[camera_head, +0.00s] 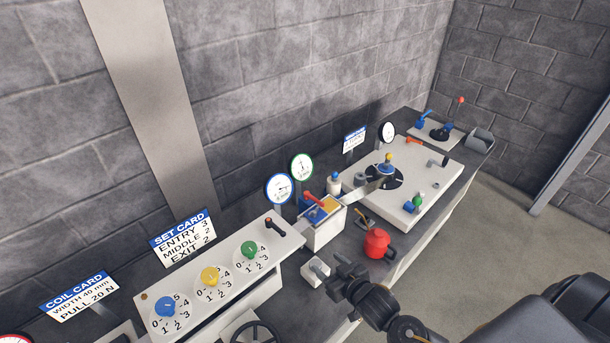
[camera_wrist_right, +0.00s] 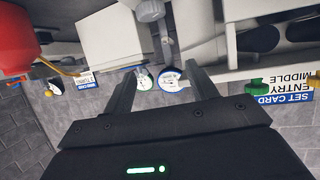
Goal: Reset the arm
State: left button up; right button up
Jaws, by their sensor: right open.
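My right arm comes in from the lower right in the head view. Its dark gripper (camera_head: 335,281) is at the front edge of the bench, beside a small pale block (camera_head: 315,270). In the right wrist view the two fingers of the gripper (camera_wrist_right: 160,72) stand apart, with nothing held between them. Beyond them are a blue-rimmed dial (camera_wrist_right: 171,78) and a green-rimmed dial (camera_wrist_right: 144,78). My left gripper is not in view.
A red can (camera_head: 376,243) stands right of the gripper. A white box with a red lever (camera_head: 318,232) stands behind it. A panel with blue, yellow and green knobs (camera_head: 210,276) lies to the left. Open floor (camera_head: 490,235) shows at the right.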

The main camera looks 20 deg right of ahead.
jog(key=shift+s+d+r, duration=0.1)
jog(key=shift+s+r, duration=0.15)
jog(key=shift+s, duration=0.25)
